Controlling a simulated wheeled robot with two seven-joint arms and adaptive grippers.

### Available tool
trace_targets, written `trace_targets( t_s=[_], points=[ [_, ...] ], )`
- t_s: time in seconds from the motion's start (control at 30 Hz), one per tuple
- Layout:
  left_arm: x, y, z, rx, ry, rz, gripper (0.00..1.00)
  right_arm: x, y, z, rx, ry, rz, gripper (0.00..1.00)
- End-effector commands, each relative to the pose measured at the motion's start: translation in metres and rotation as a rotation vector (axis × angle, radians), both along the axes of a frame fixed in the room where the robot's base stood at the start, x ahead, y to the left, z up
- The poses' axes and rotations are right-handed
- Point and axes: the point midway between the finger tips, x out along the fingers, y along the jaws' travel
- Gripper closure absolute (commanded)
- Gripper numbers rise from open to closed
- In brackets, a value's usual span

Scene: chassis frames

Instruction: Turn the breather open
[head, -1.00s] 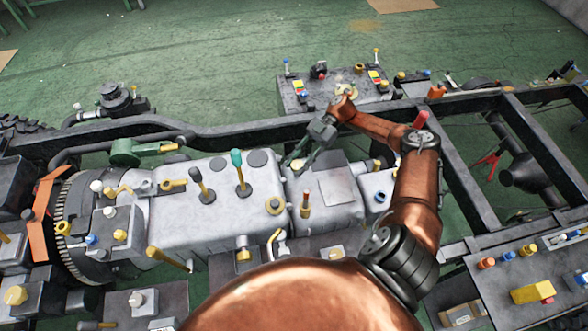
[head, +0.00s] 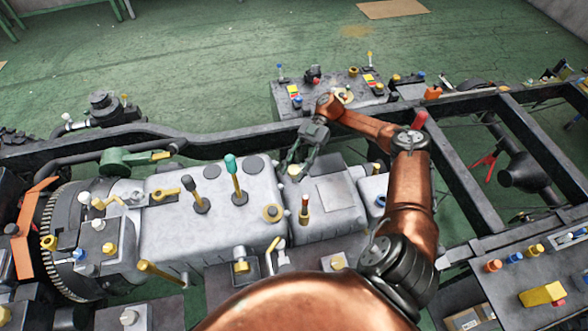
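My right gripper (head: 297,168) reaches in from the right over the grey gearbox housing (head: 262,205). Its fingers point down and look spread apart. A small pale yellow cap (head: 294,172) on the housing shows at the fingertips, partly covered by them. It may be the breather, but I cannot tell for sure. Whether the fingers touch it is also unclear. My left gripper is not in view.
A teal-topped lever (head: 235,180) and a dark-knobbed lever (head: 195,193) stand left of the gripper. The black chassis rail (head: 220,145) runs behind. A control box (head: 330,97) sits beyond it.

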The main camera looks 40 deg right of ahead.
Motion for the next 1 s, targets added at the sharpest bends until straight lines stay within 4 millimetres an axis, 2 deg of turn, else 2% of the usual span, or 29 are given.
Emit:
trace_targets(
  t_s=[0.17,0.47,1.0],
  points=[
    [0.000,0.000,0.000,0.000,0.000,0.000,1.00,0.000,-0.001,0.001,-0.001,-0.001,-0.002,0.52],
    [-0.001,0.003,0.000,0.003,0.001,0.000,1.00,0.002,-0.004,0.002,-0.001,-0.002,-0.004,0.52],
    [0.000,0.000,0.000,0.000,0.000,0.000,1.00,0.019,-0.061,0.026,-0.001,0.000,-0.002,0.52]
  ],
)
